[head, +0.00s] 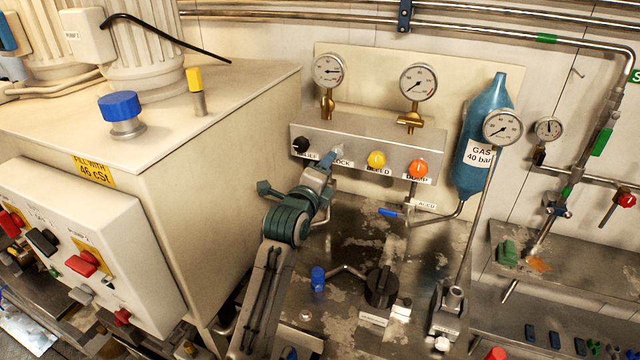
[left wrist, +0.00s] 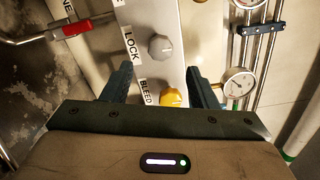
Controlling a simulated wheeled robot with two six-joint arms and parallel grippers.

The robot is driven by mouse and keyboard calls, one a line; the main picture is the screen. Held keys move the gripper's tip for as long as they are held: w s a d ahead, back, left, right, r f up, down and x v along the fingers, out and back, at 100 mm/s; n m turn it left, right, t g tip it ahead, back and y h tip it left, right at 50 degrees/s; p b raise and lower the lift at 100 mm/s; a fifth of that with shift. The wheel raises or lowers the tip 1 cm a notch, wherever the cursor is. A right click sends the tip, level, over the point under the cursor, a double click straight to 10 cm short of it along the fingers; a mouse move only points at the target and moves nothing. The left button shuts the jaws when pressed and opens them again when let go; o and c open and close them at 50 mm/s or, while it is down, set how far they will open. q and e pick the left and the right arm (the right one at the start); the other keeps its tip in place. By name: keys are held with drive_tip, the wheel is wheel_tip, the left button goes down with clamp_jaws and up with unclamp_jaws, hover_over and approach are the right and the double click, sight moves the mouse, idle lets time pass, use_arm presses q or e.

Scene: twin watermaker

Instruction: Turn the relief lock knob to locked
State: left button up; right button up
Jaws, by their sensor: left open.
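The lock knob (left wrist: 160,47) is a small grey round knob beside a LOCK label in the left wrist view. In the head view it is mostly hidden by my left gripper (head: 325,164) at the front of the steel block (head: 345,137). My left gripper is open, its two fingers apart in the left wrist view (left wrist: 160,72), with the grey knob just beyond and between their tips. I see no clear contact with the knob. A pointer marking on the knob is too small to read. My right gripper is not in view.
On the same block are a black knob (head: 300,145) to the left, and a yellow bleed knob (head: 376,160) and an orange dump knob (head: 417,169) to the right. Gauges (head: 329,71) stand above. A cream tank (head: 220,130) fills the left side.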

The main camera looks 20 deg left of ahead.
use_arm(q)
drive_tip(key=shift+s+b, duration=0.3)
drive_tip(key=shift+s, duration=1.3)
drive_tip(key=shift+a, duration=0.1)
